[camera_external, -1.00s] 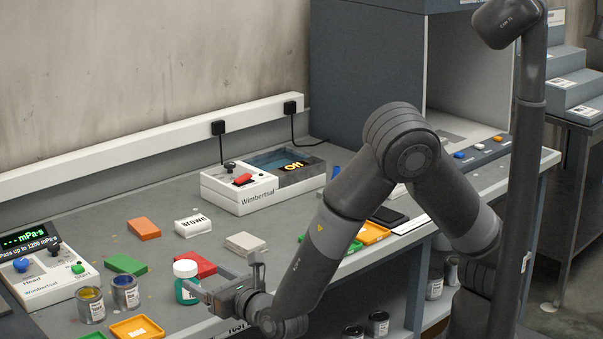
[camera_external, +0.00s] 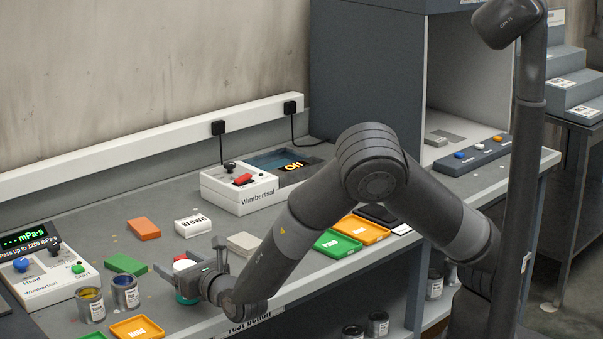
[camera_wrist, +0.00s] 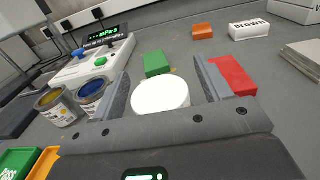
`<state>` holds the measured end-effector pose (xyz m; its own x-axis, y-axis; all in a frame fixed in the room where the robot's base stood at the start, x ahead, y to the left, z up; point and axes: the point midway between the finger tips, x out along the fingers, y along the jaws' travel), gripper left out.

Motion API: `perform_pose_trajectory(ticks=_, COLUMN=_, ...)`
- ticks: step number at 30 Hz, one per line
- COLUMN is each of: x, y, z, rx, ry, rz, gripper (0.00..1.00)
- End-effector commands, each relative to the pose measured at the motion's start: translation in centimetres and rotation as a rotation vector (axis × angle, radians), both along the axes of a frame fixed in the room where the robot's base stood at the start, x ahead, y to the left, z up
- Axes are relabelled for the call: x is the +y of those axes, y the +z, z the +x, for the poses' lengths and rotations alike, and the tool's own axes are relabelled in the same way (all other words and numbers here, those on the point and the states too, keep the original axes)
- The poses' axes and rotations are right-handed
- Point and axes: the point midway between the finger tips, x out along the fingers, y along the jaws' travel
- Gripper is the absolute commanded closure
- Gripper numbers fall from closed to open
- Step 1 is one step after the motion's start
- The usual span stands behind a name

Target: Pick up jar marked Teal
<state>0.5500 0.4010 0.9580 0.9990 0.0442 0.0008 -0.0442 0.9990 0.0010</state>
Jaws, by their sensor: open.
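A jar with a white lid (camera_external: 183,265) and a teal body stands on the bench near its front edge. My arm and gripper hide most of it, and I cannot read its label. My gripper (camera_external: 190,260) is open around the jar, low over the bench. In the wrist view the white lid (camera_wrist: 160,96) sits between the two spread fingers of my gripper (camera_wrist: 162,70). A gap shows on each side of the lid.
A red block (camera_wrist: 233,76) lies close beside the right finger. Paint cans (camera_external: 125,293) and a green block (camera_external: 126,264) are to the left. An orange tray (camera_external: 137,327) lies at the front. A viscosity meter (camera_external: 45,280) stands far left.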

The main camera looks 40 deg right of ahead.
Motion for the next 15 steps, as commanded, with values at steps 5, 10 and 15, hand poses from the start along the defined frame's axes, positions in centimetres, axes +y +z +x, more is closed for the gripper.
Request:
perform_pose_trajectory(ticks=5, x=0.0, y=-0.01, z=-0.05, rx=0.0, ry=0.0, rz=0.0, gripper=0.38)
perform_pose_trajectory(ticks=10, x=0.01, y=-0.01, z=-0.06, rx=0.0, ry=0.0, rz=0.0, gripper=0.52)
perform_pose_trajectory(ticks=15, x=0.01, y=-0.02, z=-0.07, rx=0.001, ry=0.0, rz=0.0, gripper=0.66)
